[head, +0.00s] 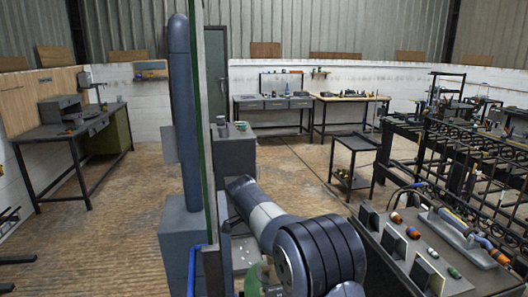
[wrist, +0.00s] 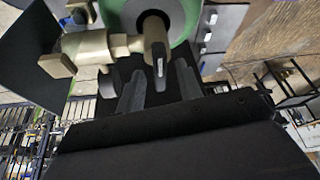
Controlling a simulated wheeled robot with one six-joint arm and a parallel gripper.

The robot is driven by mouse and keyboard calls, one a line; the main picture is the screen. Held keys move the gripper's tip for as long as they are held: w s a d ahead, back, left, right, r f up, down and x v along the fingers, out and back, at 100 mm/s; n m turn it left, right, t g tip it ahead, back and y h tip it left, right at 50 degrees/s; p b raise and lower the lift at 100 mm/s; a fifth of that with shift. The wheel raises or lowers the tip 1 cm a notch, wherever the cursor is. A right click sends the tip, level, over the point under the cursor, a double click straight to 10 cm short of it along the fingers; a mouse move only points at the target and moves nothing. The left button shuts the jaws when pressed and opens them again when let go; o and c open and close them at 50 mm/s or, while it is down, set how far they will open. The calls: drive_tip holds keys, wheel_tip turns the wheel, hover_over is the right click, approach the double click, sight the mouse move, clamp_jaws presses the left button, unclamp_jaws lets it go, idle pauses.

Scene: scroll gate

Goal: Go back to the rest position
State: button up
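My gripper (wrist: 159,90) shows in the wrist view with its two dark grey fingers apart and nothing clearly held between them. Just beyond the fingertips is a brass fitting (wrist: 90,50) with a dark rounded end (wrist: 157,48) pointing toward the gap. I cannot tell whether a finger touches it. Behind it is a green round body (wrist: 178,18). In the head view my arm reaches forward at the lower middle and hides my gripper. A piece of green (head: 258,278) shows beside the arm at the bottom edge.
A workbench (head: 425,262) with several fittings and a welding torch stands close on the right, by black scrollwork gate panels (head: 465,165). A small black trolley (head: 352,165) and grey cabinet (head: 234,153) stand ahead. Wooden floor (head: 110,225) is open to the left.

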drive_tip(key=n, duration=0.2)
drive_tip(key=n+t+y+b, duration=0.1)
drive_tip(key=n, duration=0.1)
drive_tip(key=shift+s+d+n+t, duration=0.1)
drive_tip(key=shift+n+t, duration=0.2)
drive_tip(key=shift+n, duration=0.1)
drive_tip(key=shift+r+b, duration=0.1)
drive_tip(key=shift+b, duration=0.2)
